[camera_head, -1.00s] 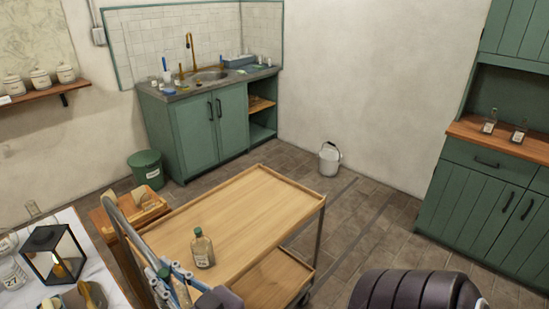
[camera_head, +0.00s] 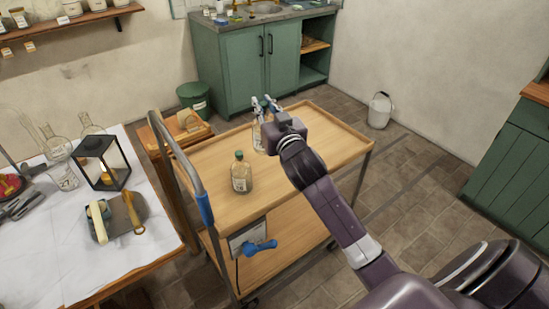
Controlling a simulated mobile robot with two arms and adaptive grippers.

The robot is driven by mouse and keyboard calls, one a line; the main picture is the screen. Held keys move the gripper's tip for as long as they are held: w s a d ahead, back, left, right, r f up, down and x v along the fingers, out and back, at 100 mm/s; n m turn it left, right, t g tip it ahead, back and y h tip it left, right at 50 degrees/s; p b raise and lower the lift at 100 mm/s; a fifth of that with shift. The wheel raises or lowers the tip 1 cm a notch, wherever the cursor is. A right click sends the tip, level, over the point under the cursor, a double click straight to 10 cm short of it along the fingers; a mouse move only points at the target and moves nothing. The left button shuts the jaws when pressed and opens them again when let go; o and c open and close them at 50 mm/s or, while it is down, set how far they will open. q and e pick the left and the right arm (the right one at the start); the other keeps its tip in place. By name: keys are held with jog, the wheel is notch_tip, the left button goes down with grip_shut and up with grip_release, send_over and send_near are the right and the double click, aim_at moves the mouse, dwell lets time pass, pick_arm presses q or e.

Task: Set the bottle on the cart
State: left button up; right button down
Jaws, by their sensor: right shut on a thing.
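The wooden-topped cart (camera_head: 325,121) stands in the middle of the view. My right gripper (camera_head: 266,106) reaches over its far half and is shut on a clear bottle (camera_head: 258,138). That bottle is upright and partly hidden by the gripper and wrist. Its base is at or just above the cart top; I cannot tell whether it touches. A second bottle (camera_head: 241,176), with a green cap and pale label, stands upright on the cart top nearer to me, apart from the gripper. My left gripper is not in view.
A white table (camera_head: 60,255) at left holds a lantern (camera_head: 101,162), glass flasks and tools. The cart's curved handle (camera_head: 180,155) rises at its left end. A green bin (camera_head: 194,97) and a white bucket (camera_head: 380,110) stand behind. The cart top's right part is clear.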

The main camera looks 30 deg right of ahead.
jog(key=w+d+r+m+h+b, duration=0.1)
jog(key=w+d+r+h, duration=0.15)
jog(key=d+r, duration=0.35)
notch_tip(320, 180, down, 21)
jog(key=w+d+b, duration=0.1)
jog(key=b, duration=0.1)
jog(key=shift+d, duration=0.2)
jog(key=shift+f, duration=0.15)
jog(key=c, duration=1.8)
grip_release()
jog(key=shift+f, duration=0.1)
jog(key=shift+c, duration=0.2)
jog(key=shift+s, duration=0.15)
jog(key=v, duration=1.2)
jog(key=shift+r+b, duration=0.35)
jog(key=shift+r, duration=0.1)
